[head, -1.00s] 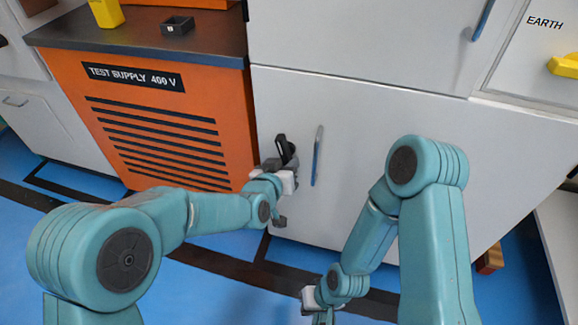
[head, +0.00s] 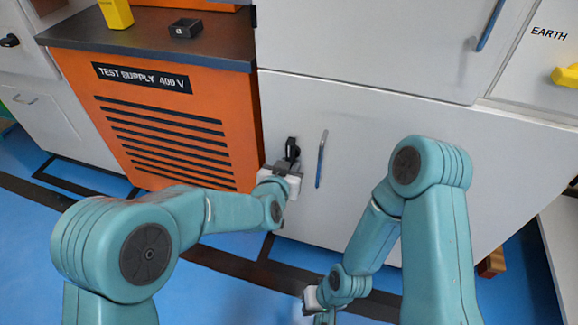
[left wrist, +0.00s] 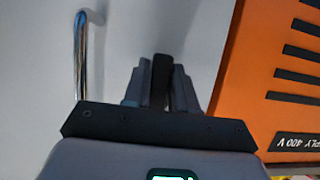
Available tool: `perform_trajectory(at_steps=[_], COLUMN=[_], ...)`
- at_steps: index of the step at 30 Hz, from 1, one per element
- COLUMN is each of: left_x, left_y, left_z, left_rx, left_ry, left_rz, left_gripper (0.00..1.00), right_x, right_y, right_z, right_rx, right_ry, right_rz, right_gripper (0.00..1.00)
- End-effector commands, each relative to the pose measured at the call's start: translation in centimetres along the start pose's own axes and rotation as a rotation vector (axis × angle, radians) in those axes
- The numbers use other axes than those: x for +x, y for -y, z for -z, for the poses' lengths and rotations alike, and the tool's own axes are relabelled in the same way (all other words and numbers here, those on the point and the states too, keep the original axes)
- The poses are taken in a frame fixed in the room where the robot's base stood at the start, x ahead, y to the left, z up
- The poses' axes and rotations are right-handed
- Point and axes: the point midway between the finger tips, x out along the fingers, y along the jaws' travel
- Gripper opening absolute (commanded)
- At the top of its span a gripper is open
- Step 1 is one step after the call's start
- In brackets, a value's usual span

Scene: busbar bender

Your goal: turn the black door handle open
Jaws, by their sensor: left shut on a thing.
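The black door handle (head: 292,148) is on the light grey lower cabinet door, close to the orange cabinet. Its upper end shows above my left gripper (head: 288,165). In the left wrist view the black handle (left wrist: 161,72) stands between the two grey fingers of my left gripper (left wrist: 160,88), which are shut on it. The rest of the handle is hidden by the gripper. My right gripper (head: 312,302) is low in the head view, away from the door, and its fingers are too unclear to read.
The orange test supply cabinet (head: 170,120) is at the left. A yellow object (head: 116,14) and a small black box (head: 186,28) stand on its top.

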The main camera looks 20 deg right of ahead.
Motion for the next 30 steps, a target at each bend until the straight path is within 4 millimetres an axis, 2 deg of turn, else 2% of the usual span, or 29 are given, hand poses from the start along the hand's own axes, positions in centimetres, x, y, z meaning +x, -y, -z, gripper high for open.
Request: perform_trajectory(at_steps=[1, 2, 3, 12, 16, 20, 30], left_x=[0.0, 0.0, 0.0, -0.1, -1.2, -4.0, -12.8], left_y=[0.1, 0.1, 0.1, 0.1, 0.0, 0.0, 0.1], left_z=[0.3, 0.3, 0.3, 0.1, 0.3, 0.4, 0.4], left_rx=[0.002, 0.002, 0.002, 0.001, 0.001, 0.002, 0.001], left_ry=[-0.007, -0.007, -0.006, -0.003, -0.001, -0.001, -0.003], left_rz=[0.002, 0.002, 0.002, 0.001, 0.0, 0.0, 0.0], left_gripper=[0.0, 0.33, 0.46, 0.47, 0.47, 0.47, 0.47], right_x=[0.0, 0.0, 0.0, 0.0, -0.4, -1.1, -2.5], right_y=[0.0, 0.0, 0.0, 0.0, 0.2, 0.5, 1.3], right_z=[0.0, 0.0, 0.0, 0.0, -0.1, -0.2, -0.7], right_rx=[0.0, 0.0, 0.0, 0.0, -0.001, -0.005, -0.018], right_ry=[0.0, 0.0, 0.0, 0.0, 0.001, 0.006, 0.018], right_rz=[0.0, 0.0, 0.0, 0.0, 0.0, 0.001, 0.002], right_gripper=[0.0, 0.0, 0.0, 0.0, 0.0, 0.0, 0.0])
